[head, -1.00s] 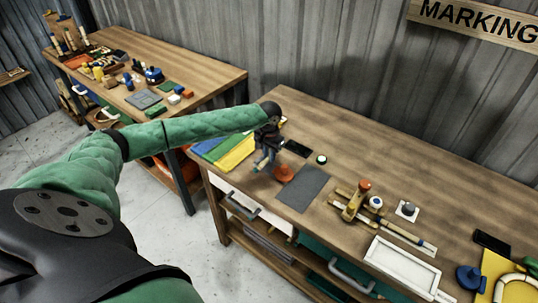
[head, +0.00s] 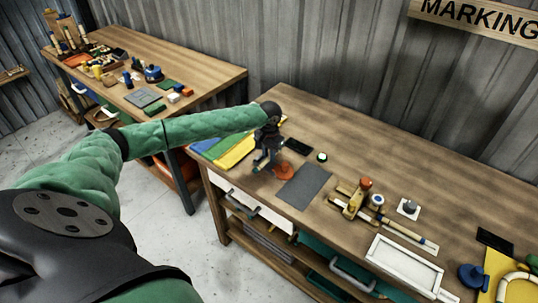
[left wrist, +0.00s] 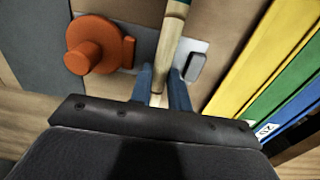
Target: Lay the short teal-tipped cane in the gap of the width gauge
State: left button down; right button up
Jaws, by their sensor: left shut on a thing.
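My left gripper (head: 266,166) is low over the near-left part of the bench, close beside an orange knobbed piece (head: 285,172). In the left wrist view its blue fingers (left wrist: 160,90) are shut on a pale cane (left wrist: 167,50) with a teal band at the upper end. The cane runs between the orange knobbed piece (left wrist: 90,45) and a small grey block (left wrist: 196,68) on a light plate (left wrist: 187,48); these look like the width gauge. Whether the cane touches the plate cannot be told. Its lower end is hidden by the gripper. My right gripper is not in view.
Yellow, green and blue strips (left wrist: 262,60) lie beside the gauge. A dark grey mat (head: 303,186) lies to its right, with a wooden fixture (head: 357,199) and white tray (head: 404,262) further right. The bench's back middle is clear.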

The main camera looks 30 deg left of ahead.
pick_arm(q)
jog(key=c, duration=1.3)
grip_release()
jog(key=shift+o, duration=0.2)
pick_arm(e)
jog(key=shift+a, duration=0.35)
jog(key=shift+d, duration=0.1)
pick_arm(q)
jog(key=shift+r+b, duration=0.35)
jog(key=shift+r, duration=0.05)
notch_tip(320, 180, up, 6)
jog(key=shift+f+b, duration=0.1)
jog(key=shift+b, duration=1)
jog(key=shift+r, duration=0.6)
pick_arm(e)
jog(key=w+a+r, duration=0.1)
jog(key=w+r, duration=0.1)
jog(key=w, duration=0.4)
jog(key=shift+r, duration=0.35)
pick_arm(q)
jog(key=shift+f, duration=0.1)
